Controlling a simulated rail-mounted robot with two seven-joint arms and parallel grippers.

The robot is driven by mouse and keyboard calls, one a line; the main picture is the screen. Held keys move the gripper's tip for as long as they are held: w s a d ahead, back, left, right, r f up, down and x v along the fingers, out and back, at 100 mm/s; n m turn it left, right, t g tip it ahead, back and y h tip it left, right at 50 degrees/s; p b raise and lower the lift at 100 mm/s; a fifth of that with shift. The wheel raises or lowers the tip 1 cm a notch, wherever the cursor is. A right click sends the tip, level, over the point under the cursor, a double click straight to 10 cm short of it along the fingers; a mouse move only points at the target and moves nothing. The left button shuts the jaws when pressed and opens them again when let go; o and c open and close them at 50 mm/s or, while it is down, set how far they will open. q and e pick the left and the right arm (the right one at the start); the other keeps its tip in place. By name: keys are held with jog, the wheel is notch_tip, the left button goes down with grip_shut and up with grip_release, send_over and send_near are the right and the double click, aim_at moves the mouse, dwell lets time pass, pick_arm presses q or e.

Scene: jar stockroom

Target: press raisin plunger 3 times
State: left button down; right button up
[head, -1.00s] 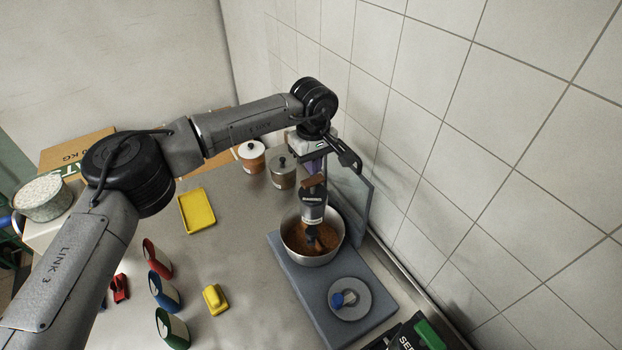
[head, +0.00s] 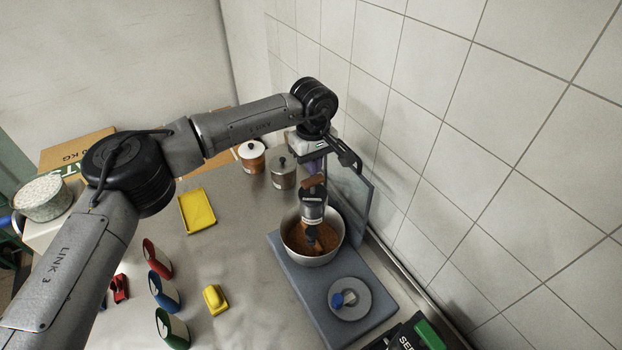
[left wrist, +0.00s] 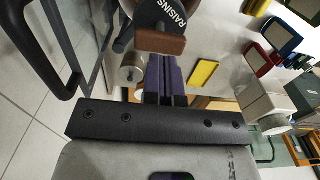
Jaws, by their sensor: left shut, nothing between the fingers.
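The raisin dispenser (head: 313,207) is a grey cylinder with a brown plunger handle (head: 313,181) on top. It stands over a metal pot (head: 291,243) with brown contents. In the left wrist view the dispenser's label reads RAISINS (left wrist: 168,12), beside the brown handle (left wrist: 160,42). My left gripper (head: 316,168) is above and just behind the handle, its purple fingers shut and empty. The fingers also show in the left wrist view (left wrist: 164,62), close to the handle; I cannot tell whether they touch it. My right gripper is not in view.
The pot stands on a blue-grey base (head: 315,290) with a round plate (head: 366,297). Two lidded jars (head: 251,157) stand behind. A tiled wall bounds the right.

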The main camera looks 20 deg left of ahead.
aim_at(313, 179)
pick_arm(q)
jog(key=shift+f, duration=0.1)
dwell(0.3)
jog(key=shift+f, duration=2.7)
jog(key=shift+r, duration=2.8)
jog(key=shift+f, duration=0.15)
jog(key=shift+f, duration=2.65)
jog(key=shift+r, duration=2.8)
jog(key=shift+f, duration=0.15)
